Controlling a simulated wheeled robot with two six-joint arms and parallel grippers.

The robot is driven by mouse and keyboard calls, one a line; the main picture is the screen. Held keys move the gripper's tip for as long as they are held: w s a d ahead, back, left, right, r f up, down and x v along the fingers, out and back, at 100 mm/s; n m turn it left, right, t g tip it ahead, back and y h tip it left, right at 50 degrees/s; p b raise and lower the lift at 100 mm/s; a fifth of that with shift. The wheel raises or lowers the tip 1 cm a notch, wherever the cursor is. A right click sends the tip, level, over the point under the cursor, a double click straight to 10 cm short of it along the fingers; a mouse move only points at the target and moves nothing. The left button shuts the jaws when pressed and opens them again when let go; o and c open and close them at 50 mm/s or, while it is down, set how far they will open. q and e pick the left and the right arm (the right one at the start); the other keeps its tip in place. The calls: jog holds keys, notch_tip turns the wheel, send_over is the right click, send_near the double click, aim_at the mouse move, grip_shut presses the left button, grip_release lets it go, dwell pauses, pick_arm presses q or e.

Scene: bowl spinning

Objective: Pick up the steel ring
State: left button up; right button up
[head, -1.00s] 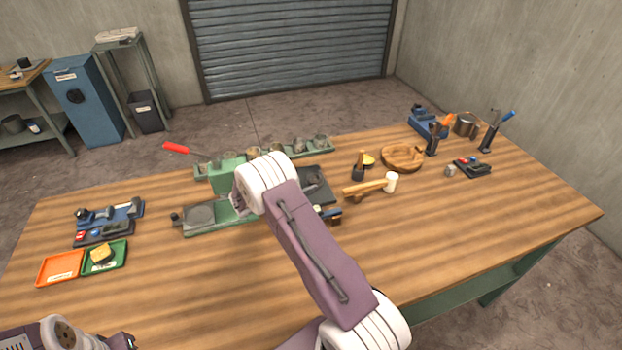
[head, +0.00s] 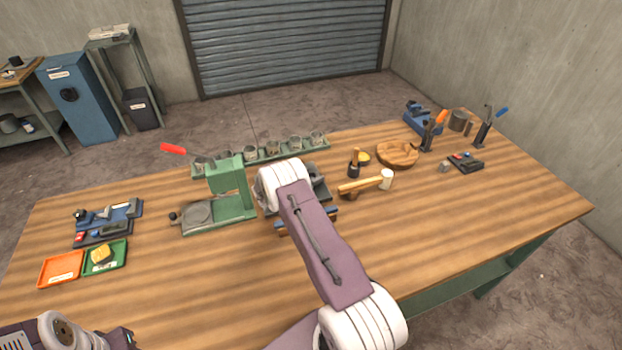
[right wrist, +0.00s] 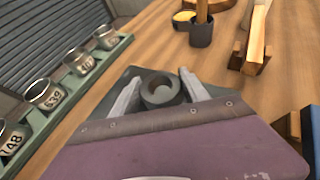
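The steel ring (right wrist: 160,90) is a thick dark grey ring lying on a dark flat plate (right wrist: 218,90) in the right wrist view. My right gripper (right wrist: 161,86) has its two pale fingers apart, one on each side of the ring. Whether either finger touches it is unclear. In the head view my right arm hides the ring and the right fingers; part of the dark plate (head: 320,190) shows beside the arm. My left arm (head: 65,335) shows only in part at the bottom left corner, and its fingers cannot be made out.
A green press (head: 232,190) stands left of my right wrist. Several numbered metal cups sit in a green rack (head: 262,160) behind. The front right of the table (head: 450,225) is clear.

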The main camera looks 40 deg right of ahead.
grip_shut()
jog(key=shift+d+r, duration=0.1)
jog(key=shift+r, duration=0.2)
notch_tip(320, 180, up, 3)
jog(key=shift+w+f+b, duration=0.1)
jog(key=shift+b, duration=0.35)
jog(key=shift+s+d+r, duration=0.15)
jog(key=shift+s+r, duration=0.6)
jog(key=s+d+r+b, duration=0.1)
jog(key=s+r+b, duration=0.1)
jog(key=s+r, duration=0.4)
jog(key=s, duration=0.4)
jog(key=shift+s+d, duration=0.15)
jog(key=shift+d, duration=0.2)
